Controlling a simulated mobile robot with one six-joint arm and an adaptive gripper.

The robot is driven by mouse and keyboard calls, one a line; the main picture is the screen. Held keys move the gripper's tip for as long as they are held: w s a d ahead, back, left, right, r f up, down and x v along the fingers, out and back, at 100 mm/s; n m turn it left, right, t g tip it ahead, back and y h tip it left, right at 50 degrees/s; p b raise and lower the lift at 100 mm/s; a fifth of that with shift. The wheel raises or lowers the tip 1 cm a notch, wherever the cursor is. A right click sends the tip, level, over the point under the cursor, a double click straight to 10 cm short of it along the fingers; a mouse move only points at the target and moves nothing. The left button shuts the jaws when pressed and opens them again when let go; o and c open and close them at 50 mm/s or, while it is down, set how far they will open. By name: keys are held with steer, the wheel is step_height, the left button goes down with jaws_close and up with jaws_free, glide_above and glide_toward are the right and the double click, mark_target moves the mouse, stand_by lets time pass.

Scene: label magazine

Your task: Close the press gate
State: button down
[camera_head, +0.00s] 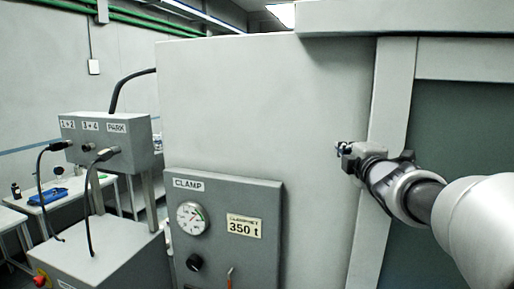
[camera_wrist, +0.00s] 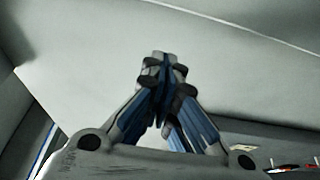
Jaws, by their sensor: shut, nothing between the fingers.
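The large light grey press body (camera_head: 260,100) fills the middle of the head view. At its right stands a pale upright frame (camera_head: 392,95) with a dark grey-green panel (camera_head: 465,130) beside it. I take this framed panel to be the press gate, but cannot tell how far it is open. My gripper (camera_head: 340,150) points left in front of the press, near the left side of the upright. In the wrist view its fingers (camera_wrist: 160,60) are together and empty before a plain grey surface (camera_wrist: 90,55). Whether they touch anything is unclear. My arm hides part of the panel.
A grey clamp panel (camera_head: 215,265) with a gauge (camera_head: 191,217) and a 350 t label (camera_head: 244,226) sits low on the press. At left stands a control box (camera_head: 105,140) with hanging cables. A workbench (camera_head: 50,195) is behind it.

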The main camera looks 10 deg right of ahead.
steer(key=d+p, duration=0.1)
steer(key=d, duration=0.1)
steer(key=d+p, duration=0.1)
steer(key=d, duration=0.1)
steer(key=shift+w+r, duration=0.15)
steer(key=shift+w, duration=0.25)
